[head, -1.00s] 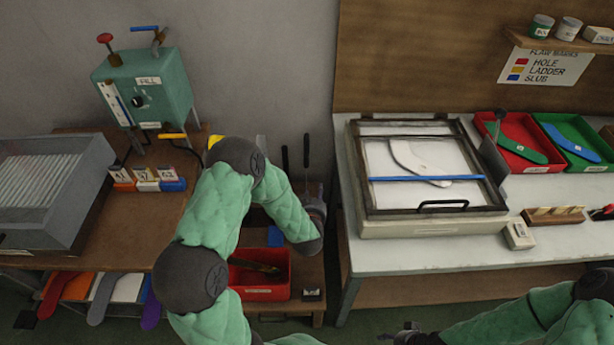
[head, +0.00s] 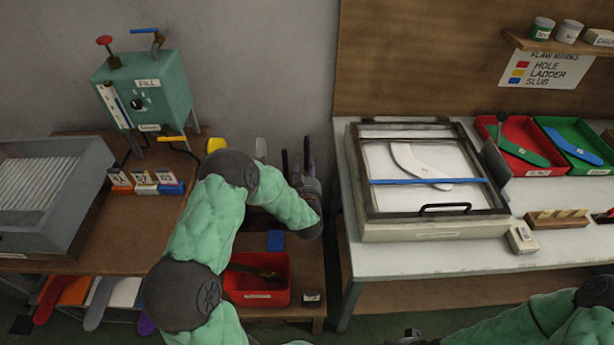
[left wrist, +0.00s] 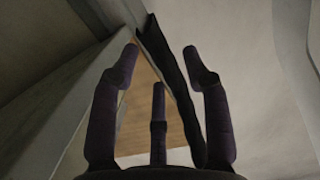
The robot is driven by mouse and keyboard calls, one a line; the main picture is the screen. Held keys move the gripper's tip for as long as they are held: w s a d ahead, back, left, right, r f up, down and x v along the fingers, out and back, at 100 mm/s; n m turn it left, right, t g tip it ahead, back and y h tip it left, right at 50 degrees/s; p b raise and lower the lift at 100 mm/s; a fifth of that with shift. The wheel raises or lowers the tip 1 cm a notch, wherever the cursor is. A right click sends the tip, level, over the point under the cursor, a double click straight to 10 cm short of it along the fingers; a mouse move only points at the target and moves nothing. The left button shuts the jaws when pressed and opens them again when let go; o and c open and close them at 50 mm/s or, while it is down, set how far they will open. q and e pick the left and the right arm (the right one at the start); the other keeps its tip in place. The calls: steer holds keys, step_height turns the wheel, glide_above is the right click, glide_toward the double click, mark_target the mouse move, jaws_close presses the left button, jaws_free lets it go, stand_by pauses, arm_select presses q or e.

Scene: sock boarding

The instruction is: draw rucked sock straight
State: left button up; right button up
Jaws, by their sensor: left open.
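A pale sock-shaped piece (head: 432,165) lies flat on the white panel of a dark-framed box (head: 376,213), with a blue bar (head: 425,181) across it. I cannot tell whether it is rucked. A green sock shape (head: 525,148) lies in a red tray and a blue one (head: 575,143) in a green tray. My left gripper (head: 306,174) is at the wall between the two benches, left of the box and away from these socks. Its three fingers (left wrist: 164,75) are spread and empty in the left wrist view. My right gripper (head: 408,338) is at the bottom edge, mostly cut off.
A red bin (head: 252,296) holding a dark item is below my left arm. A teal tank (head: 145,88) and a grey ribbed tray (head: 82,205) stand on the left bench. The white bench front (head: 420,258) is clear.

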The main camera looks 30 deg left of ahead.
arm_select(q)
steer(key=shift+b+x, duration=0.6)
steer(key=shift+x, duration=1.5)
steer(key=c, duration=0.8)
steer(key=shift+c, duration=0.2)
steer(key=shift+f, duration=0.15)
steer(key=shift+f, duration=0.15)
steer(key=o, duration=0.8)
steer(key=shift+o, duration=0.2)
